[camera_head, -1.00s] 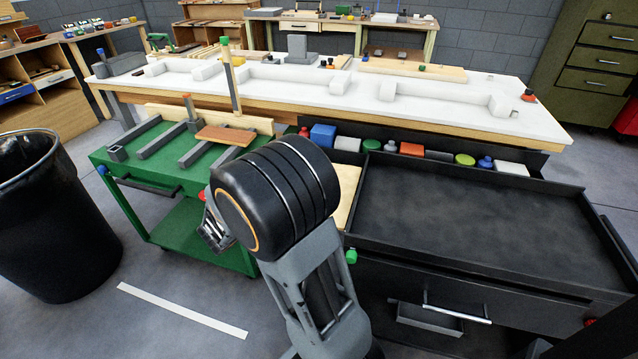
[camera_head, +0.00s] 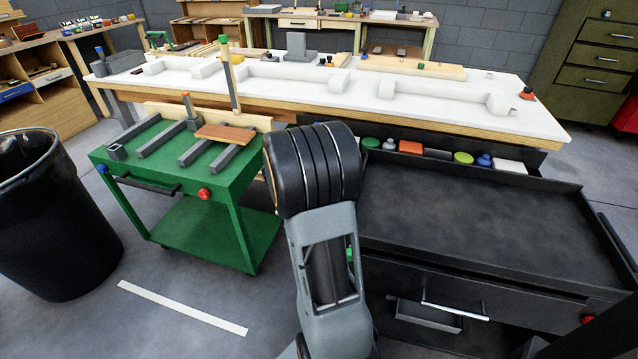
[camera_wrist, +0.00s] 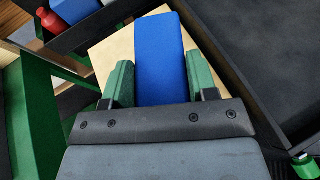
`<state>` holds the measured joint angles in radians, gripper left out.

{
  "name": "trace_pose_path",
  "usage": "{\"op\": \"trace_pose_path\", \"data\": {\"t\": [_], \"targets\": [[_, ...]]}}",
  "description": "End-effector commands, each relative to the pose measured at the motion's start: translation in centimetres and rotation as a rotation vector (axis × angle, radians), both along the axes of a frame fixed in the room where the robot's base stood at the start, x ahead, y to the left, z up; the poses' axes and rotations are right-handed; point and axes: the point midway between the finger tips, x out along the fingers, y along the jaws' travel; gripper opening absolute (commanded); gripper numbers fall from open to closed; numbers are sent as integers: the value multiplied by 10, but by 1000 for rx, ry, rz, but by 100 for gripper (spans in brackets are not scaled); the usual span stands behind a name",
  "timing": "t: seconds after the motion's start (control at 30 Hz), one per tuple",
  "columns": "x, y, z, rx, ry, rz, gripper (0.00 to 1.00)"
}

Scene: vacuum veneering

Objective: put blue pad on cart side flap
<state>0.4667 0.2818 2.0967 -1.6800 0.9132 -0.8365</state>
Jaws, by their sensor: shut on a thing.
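The blue pad (camera_wrist: 165,35) is a flat, oblong blue piece in the wrist view. My gripper (camera_wrist: 158,66) is shut on it, with a green finger on each side. A light wooden panel (camera_wrist: 115,52), which looks like the cart side flap, lies below and around the pad. It sits between the green cart (camera_wrist: 42,115) and the black drawer cart (camera_wrist: 225,60). I cannot tell whether the pad touches the panel. In the head view my arm hides the gripper, the pad and most of the panel.
The green cart (camera_head: 235,180) stands left with bars and a brown board (camera_head: 225,134). The black cart (camera_head: 470,230) has a wide, empty top at right. A row of small items, including an orange block (camera_head: 411,147), lines its back. A black bin (camera_head: 50,230) stands far left.

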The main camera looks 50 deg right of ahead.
Motion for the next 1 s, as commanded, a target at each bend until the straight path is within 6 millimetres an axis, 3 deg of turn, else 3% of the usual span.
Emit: {"op": "trace_pose_path", "data": {"t": [0.03, 0.2, 0.57, 0.8, 1.0], "targets": [[6, -4, -15, 3, 6, 0, 29], [21, -14, -35, 1, 3, 0, 29], [33, -20, -49, 1, 2, 0, 29], [34, -21, -79, 1, 4, 1, 29], [34, -21, -80, 0, 1, 0, 29]]}}
